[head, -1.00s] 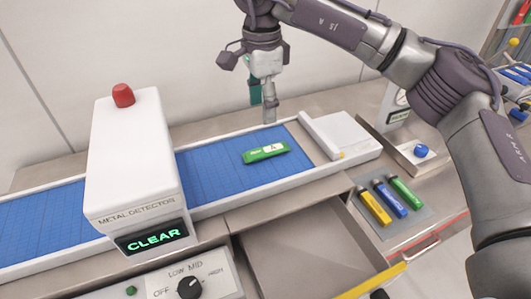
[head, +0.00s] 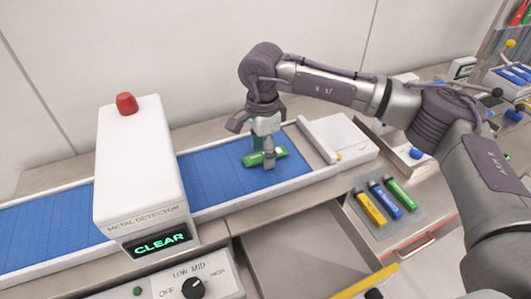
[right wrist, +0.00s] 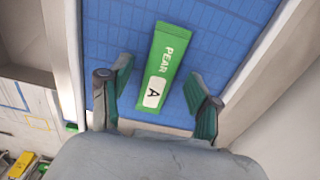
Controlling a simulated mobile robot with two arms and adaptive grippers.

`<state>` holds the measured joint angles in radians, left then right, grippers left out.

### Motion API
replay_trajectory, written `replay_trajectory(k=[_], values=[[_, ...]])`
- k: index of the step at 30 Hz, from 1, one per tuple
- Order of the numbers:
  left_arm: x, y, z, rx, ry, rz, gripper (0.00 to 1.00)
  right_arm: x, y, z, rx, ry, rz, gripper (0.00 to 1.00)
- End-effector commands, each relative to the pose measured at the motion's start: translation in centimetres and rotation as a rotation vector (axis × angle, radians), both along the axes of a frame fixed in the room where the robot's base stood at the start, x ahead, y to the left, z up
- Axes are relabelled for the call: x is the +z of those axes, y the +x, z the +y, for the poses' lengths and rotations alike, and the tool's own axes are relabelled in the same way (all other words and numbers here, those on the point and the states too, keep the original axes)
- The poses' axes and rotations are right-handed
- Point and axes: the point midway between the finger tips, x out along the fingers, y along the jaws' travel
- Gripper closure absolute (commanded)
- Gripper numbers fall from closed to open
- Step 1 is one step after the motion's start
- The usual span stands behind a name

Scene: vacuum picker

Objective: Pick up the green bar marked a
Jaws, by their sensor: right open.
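The green bar (head: 252,159) lies flat on the blue conveyor belt, right of the metal detector. In the right wrist view the bar (right wrist: 163,66) reads "PEAR" with an "A" on a white label. My right gripper (head: 268,162) is down at the bar, its near finger in front of it. In the right wrist view the open fingers of my right gripper (right wrist: 158,108) stand one on each side of the bar's labelled end, with gaps on both sides. My left gripper is not in view.
The white metal detector (head: 140,170) reads "CLEAR" and spans the belt (head: 205,183). A white end block (head: 338,138) stands at the belt's right end. Yellow, blue and green bars (head: 400,193) lie on a grey mat. An open drawer (head: 300,250) is in front.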

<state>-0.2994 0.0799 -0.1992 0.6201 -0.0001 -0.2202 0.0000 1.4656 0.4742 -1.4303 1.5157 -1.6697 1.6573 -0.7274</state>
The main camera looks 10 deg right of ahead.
Motion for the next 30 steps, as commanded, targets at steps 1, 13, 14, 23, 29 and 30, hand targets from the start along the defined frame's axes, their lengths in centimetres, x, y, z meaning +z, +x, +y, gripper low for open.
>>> replay_trajectory(k=[1, 13, 14, 23, 29, 30], values=[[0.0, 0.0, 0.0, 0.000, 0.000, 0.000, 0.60, 0.0, 0.0, 0.0, 0.000, 0.000, 0.000, 0.38], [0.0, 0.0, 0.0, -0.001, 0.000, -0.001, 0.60, 0.1, 0.0, 0.0, 0.000, 0.000, 0.000, 0.98], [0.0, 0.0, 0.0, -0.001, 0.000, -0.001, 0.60, 0.1, 0.0, 0.0, 0.000, 0.000, 0.000, 1.00], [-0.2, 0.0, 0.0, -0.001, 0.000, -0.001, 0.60, 0.4, 0.1, 0.0, 0.000, 0.000, -0.002, 1.00], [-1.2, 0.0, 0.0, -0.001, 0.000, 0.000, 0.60, 2.5, 0.1, 0.0, 0.000, 0.000, -0.005, 1.00], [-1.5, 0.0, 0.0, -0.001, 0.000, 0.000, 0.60, 3.1, 0.1, 0.1, 0.000, 0.002, -0.005, 1.00]])
